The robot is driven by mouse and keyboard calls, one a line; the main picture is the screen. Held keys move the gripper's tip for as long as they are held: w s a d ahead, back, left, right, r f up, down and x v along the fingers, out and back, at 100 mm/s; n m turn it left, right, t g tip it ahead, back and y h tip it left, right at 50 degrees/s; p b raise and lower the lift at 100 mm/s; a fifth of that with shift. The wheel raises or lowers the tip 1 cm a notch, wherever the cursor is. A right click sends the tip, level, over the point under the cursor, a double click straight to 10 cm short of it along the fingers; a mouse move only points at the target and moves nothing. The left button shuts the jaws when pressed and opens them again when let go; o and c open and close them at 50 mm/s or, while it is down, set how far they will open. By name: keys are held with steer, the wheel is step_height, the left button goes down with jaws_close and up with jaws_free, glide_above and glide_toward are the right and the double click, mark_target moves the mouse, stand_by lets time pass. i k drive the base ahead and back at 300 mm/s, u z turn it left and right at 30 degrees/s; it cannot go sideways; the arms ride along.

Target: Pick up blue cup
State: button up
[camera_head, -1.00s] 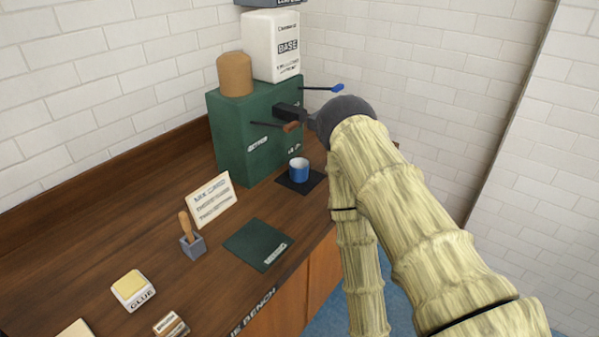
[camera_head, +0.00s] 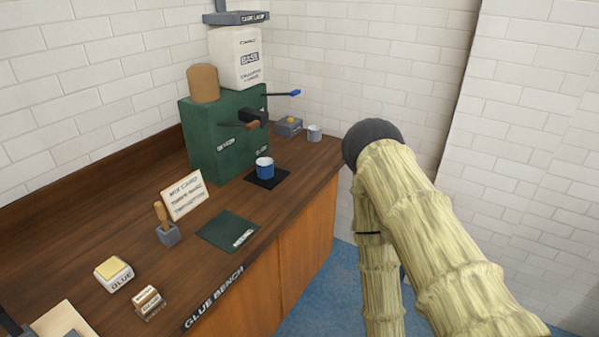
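The blue cup (camera_head: 265,168) stands upright on a small black mat (camera_head: 283,175) on the wooden bench, in front of the green machine (camera_head: 212,140). Its inside looks pale. My arm reaches in from the lower right and ends in a dark rounded part, right of the bench edge and apart from the cup. My gripper's fingers do not show; they are hidden behind this dark end or out of sight.
The machine has levers, one with a blue tip (camera_head: 295,93) and one brown (camera_head: 253,125). A grey box (camera_head: 289,127) and a grey cup (camera_head: 314,133) stand behind it at right.

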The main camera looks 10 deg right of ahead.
mark_target(265, 168)
steer(key=z, duration=0.4)
steer(key=i, duration=0.6)
steer(key=u, duration=1.15)
